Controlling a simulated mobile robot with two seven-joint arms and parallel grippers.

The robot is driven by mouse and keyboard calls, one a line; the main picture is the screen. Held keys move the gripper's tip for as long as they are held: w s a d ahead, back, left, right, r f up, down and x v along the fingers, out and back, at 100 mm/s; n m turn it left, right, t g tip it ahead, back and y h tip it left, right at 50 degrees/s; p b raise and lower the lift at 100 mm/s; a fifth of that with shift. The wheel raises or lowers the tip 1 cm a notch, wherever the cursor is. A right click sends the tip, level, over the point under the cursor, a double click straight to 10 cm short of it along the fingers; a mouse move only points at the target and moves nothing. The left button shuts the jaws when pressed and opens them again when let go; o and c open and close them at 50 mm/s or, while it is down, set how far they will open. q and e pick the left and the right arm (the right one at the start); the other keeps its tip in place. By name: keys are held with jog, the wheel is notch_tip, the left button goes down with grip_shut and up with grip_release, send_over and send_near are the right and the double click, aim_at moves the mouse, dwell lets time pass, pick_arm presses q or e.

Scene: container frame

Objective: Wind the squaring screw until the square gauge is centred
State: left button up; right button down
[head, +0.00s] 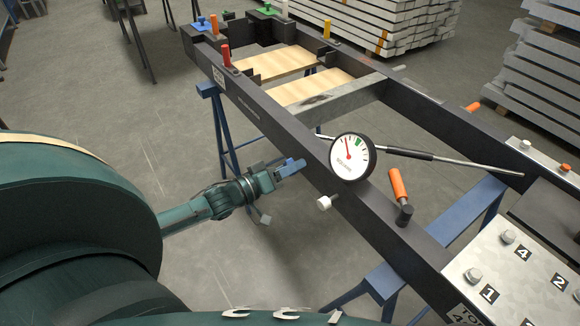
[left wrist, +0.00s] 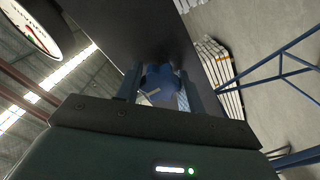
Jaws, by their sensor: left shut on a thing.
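The square gauge (head: 352,157) is a round white dial with a black rim, on the near side of the dark frame. Its red needle points up and slightly left, outside the green band at the upper right of the dial. The gauge also shows cut off in the left wrist view (left wrist: 32,28). My left gripper (head: 288,168) is shut on a blue knob, apparently the squaring screw (left wrist: 160,78), at the frame's outer side. The fingers stand on both sides of the knob and partly hide it. My right gripper is not in view.
A white knob (head: 324,203) sticks out of the frame rail below the gauge. An orange-handled lever (head: 398,184) stands on the rail. A long bar (head: 450,161) lies behind the gauge. Blue trestles (head: 388,286) stand under the frame.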

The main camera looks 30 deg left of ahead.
pick_arm(q)
jog(key=shift+c, duration=0.8)
